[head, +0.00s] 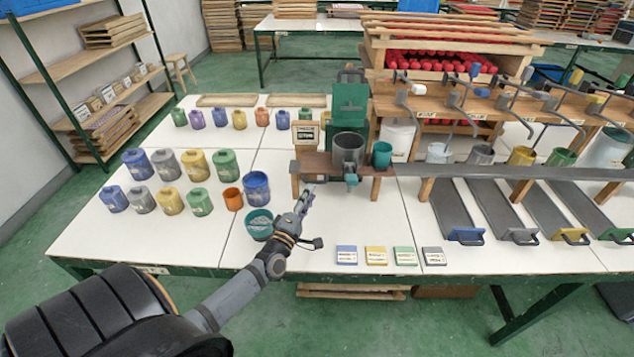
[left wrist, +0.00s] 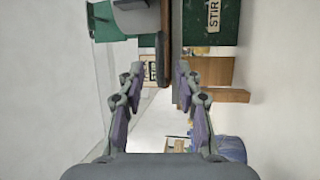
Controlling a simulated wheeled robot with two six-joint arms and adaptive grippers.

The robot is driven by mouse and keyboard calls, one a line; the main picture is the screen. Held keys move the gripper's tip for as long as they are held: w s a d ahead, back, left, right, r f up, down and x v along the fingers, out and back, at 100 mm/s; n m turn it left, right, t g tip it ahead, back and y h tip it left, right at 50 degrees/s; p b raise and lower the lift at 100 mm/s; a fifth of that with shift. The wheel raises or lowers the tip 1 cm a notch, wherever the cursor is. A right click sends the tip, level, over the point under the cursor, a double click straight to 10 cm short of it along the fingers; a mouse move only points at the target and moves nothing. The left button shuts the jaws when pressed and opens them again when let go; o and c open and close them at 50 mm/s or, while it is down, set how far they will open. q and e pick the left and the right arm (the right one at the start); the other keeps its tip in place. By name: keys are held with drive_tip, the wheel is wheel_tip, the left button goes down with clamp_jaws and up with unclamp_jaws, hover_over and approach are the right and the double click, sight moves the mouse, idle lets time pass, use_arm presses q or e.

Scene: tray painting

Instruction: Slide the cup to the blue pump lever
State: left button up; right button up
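A teal cup (head: 382,154) stands upright on the wooden ledge, just right of a grey cylinder (head: 348,148). A blue-topped pump lever (head: 475,70) is on the wooden rack at the back right. My left gripper (head: 309,190) is in front of the ledge, left of and below the cup, and apart from it. In the left wrist view, its fingers (left wrist: 159,72) are spread with nothing gripped. The brown ledge edge shows beyond them. The cup cannot be made out in the wrist view. My right gripper is out of view.
A long grey rail (head: 440,170) runs right from the ledge. A teal valve handle (head: 351,180) hangs below the cylinder. A teal bowl (head: 259,224) stands beside my left wrist. Several coloured jars fill the left table. Small colour cards (head: 376,255) lie at the front edge.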

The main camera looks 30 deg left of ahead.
sight(317, 182)
use_arm(q)
drive_tip(key=x, duration=0.6)
drive_tip(key=shift+w, duration=0.15)
clamp_jaws()
